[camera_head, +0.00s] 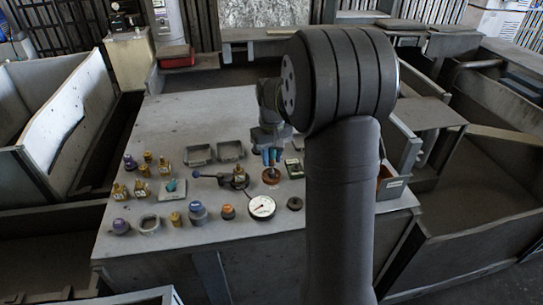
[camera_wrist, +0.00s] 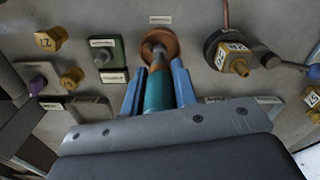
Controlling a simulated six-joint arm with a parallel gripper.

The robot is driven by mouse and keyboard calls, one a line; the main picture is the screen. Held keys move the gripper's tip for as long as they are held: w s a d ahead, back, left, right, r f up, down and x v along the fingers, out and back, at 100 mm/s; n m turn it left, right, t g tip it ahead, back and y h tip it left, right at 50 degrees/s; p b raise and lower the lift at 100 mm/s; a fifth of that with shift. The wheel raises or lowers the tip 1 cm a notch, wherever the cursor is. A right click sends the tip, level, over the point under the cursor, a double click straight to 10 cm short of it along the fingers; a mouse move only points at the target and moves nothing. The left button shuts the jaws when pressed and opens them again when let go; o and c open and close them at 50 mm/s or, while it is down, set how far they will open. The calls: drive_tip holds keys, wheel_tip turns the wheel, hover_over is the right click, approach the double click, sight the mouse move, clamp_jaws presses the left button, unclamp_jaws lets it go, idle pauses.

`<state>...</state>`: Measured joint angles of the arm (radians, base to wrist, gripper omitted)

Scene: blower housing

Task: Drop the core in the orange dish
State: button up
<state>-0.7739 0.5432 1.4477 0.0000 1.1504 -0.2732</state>
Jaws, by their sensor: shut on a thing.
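My gripper (camera_wrist: 157,78) has two blue fingers shut on the core (camera_wrist: 158,93), a teal cylinder with a narrower grey end. The grey end points away from the wrist and overlaps the orange-brown dish (camera_wrist: 171,41) in the wrist view. I cannot tell whether it touches the dish. In the head view the gripper (camera_head: 271,157) is just above the dish (camera_head: 271,179), near the middle of the grey bench. The core is hardly visible there between the fingers.
A green-framed block (camera_wrist: 106,53) stands left of the dish in the wrist view. A round base with a brass fitting (camera_wrist: 233,58) stands to its right. In the head view, a dial gauge (camera_head: 262,206) lies in front. Two grey trays (camera_head: 230,151) sit behind left.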

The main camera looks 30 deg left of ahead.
sight(272, 164)
drive_tip(key=shift+f, duration=0.15)
idle(0.5)
drive_tip(key=shift+f, duration=0.4)
drive_tip(key=shift+f, duration=1.05)
idle(1.1)
drive_tip(key=shift+r, duration=4.05)
